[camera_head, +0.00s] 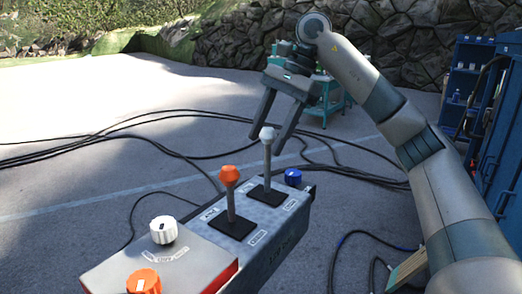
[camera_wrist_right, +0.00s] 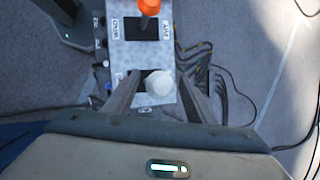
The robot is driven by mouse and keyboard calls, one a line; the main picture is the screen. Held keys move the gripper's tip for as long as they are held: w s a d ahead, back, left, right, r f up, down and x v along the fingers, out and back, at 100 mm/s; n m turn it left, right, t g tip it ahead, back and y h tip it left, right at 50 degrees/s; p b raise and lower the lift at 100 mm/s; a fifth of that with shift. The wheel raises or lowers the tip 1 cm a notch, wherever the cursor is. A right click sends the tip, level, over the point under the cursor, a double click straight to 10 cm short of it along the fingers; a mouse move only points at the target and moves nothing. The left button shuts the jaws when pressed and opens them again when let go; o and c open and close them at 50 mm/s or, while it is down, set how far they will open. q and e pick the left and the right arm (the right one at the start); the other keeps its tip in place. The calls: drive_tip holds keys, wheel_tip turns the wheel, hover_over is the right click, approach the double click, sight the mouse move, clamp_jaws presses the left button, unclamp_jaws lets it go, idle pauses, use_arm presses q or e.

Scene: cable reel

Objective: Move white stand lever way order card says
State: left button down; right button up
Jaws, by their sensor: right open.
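The white stand lever (camera_head: 267,144) has a white knob on a thin stem and rises from a black plate on the grey control stand (camera_head: 230,262). It looks about upright. My right gripper (camera_head: 265,140) is open and points down, with its fingers on either side of the white knob. In the right wrist view the white knob (camera_wrist_right: 159,84) sits between the two spread fingers (camera_wrist_right: 158,76), with a gap at each side. An orange lever (camera_head: 229,188) stands nearer on the same stand. I cannot make out an order card. My left gripper is not in view.
A white knob (camera_head: 163,230) and an orange knob (camera_head: 143,281) sit on the near panel, and a blue knob (camera_head: 293,177) is at the far end. Black cables (camera_head: 130,131) lie on the pavement. A blue cabinet (camera_head: 465,90) stands at the right.

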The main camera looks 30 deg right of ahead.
sight(268, 162)
drive_tip(key=shift+p+x, duration=0.35)
drive_tip(key=shift+x, duration=1.75)
